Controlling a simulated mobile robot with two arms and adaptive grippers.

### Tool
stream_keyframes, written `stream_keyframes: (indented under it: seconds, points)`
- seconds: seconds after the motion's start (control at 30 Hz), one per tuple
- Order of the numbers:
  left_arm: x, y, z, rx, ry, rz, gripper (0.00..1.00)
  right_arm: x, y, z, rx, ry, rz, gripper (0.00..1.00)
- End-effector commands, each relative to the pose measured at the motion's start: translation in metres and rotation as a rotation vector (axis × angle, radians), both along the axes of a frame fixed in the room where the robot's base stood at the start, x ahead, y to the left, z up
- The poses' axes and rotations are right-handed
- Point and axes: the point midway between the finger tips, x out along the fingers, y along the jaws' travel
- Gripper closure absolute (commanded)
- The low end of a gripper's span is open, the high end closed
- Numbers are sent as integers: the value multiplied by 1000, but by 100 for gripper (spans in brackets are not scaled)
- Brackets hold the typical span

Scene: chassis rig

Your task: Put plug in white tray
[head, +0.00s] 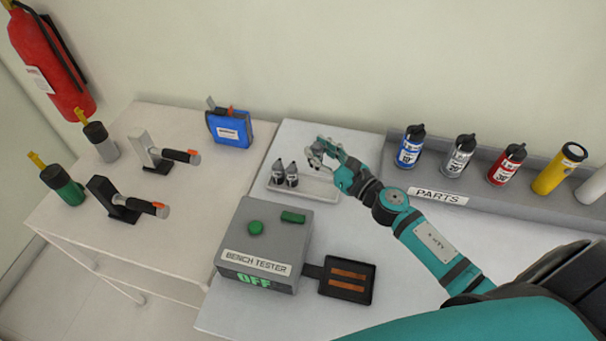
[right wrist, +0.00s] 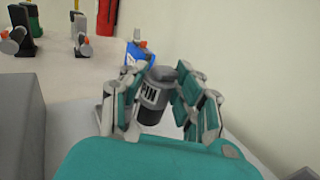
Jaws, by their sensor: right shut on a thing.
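The white tray (head: 318,188) lies on the white table in the head view, behind the bench tester. Two small dark plugs (head: 291,174) with pale labels stand upright at its left end. My right gripper (head: 322,152) is above the tray's back edge. In the right wrist view, my right gripper (right wrist: 158,104) is shut on a dark grey cylindrical plug (right wrist: 152,96) with a pale lettered label. The fingers hide its sides. In the head view the held plug is mostly hidden by the fingers. My left gripper is not in view.
The grey bench tester (head: 262,240) reads OFF, with a black copper-strip pad (head: 347,279) beside it. The grey PARTS rack (head: 480,207) holds several bottles along the wall. A blue box (head: 229,128) and clamp-like tools stand on the left table. The tray's right part is empty.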

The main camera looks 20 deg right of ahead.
Motion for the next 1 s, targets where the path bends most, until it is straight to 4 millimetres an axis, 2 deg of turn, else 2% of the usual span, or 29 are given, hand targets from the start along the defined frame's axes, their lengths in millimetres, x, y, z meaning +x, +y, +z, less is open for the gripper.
stream_keyframes:
  seconds: [0.03,0.1,0.27,0.43,0.63,0.77,1.0]
  points:
    - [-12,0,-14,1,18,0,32,0,0,-14,2,2,0,100]
    - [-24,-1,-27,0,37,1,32,0,0,-28,1,1,-1,100]
    - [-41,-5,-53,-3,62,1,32,0,0,-55,1,-1,-1,100]
    - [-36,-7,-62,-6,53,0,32,-1,0,-67,-1,0,-1,100]
    - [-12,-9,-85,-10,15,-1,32,-1,0,-96,1,1,-2,100]
    - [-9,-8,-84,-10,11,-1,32,-1,0,-95,-1,0,-1,100]
    - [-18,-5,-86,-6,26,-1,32,-1,1,-97,-1,0,-1,100]
